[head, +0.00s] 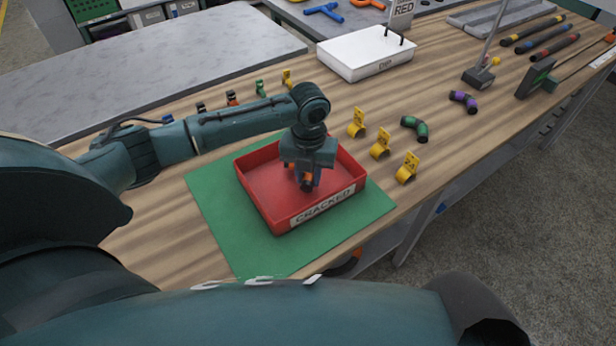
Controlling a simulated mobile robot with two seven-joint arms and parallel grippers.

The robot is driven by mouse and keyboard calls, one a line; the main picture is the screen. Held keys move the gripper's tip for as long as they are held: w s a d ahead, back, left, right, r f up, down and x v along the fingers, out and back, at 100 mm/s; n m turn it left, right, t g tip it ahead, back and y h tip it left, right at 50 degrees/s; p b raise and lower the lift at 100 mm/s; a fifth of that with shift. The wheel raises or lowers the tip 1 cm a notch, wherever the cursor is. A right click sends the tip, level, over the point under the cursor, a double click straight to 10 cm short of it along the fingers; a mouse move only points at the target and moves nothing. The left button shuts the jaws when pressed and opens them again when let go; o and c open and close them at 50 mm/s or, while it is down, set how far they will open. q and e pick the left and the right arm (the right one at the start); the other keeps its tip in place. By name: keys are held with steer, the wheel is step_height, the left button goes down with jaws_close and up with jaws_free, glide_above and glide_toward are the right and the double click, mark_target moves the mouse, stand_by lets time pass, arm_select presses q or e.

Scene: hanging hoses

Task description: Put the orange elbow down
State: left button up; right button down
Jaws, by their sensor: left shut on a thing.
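My left gripper (303,181) points down inside the red tray labelled CRACKED (262,209). It is shut on the orange elbow (307,186), a small dark piece with orange that shows between and below the fingers. The gripper hides most of the elbow, and I cannot tell whether it touches the tray floor. The rest of the tray floor that shows is bare. My right gripper is not in view.
The tray stands on a green mat (222,228). Yellow numbered clips (380,143), a green elbow (414,128) and a purple elbow (463,100) lie to the right. A white DIP tray (352,58) stands behind. The table's front edge is close on the right.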

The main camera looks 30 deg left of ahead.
mark_target(309, 176)
arm_select(q)
steer(key=shift+f, duration=0.8)
steer(key=shift+f, duration=0.1)
steer(key=o, duration=1)
step_height(309, 176, up, 12)
